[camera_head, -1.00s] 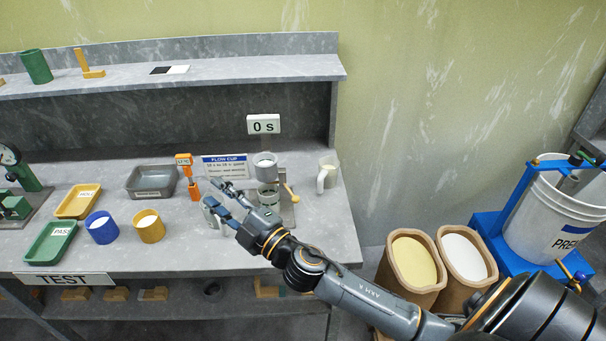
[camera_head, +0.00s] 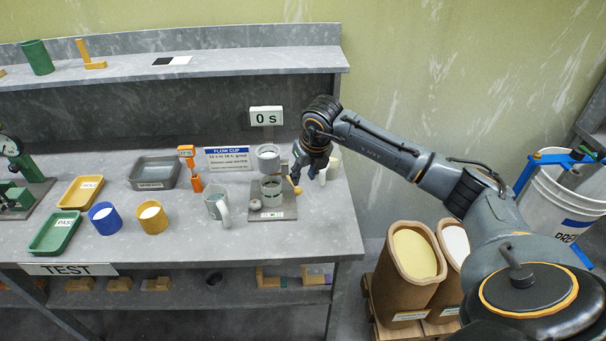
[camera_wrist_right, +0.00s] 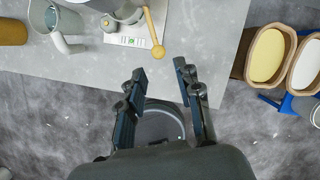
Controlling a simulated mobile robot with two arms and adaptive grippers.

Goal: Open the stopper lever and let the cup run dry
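The flow cup (camera_head: 268,158) is a grey cup held on a small stand at the right of the bench. A clear-looking vessel (camera_head: 271,190) stands beneath it on the stand's base. The yellow stopper lever (camera_head: 295,186) with a ball end sticks out at the stand's right side; it also shows in the right wrist view (camera_wrist_right: 153,32). My right gripper (camera_head: 305,176) is just right of the stand, near the lever. In the right wrist view its fingers (camera_wrist_right: 162,76) are apart and empty, short of the lever's ball. My left gripper is out of view.
A grey mug (camera_head: 220,206) stands left of the stand. A pale mug (camera_head: 334,164) is partly hidden behind my right gripper. A display (camera_head: 266,116) behind reads 0 s. An orange tool (camera_head: 189,168) stands farther left. The bench's right edge is close by.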

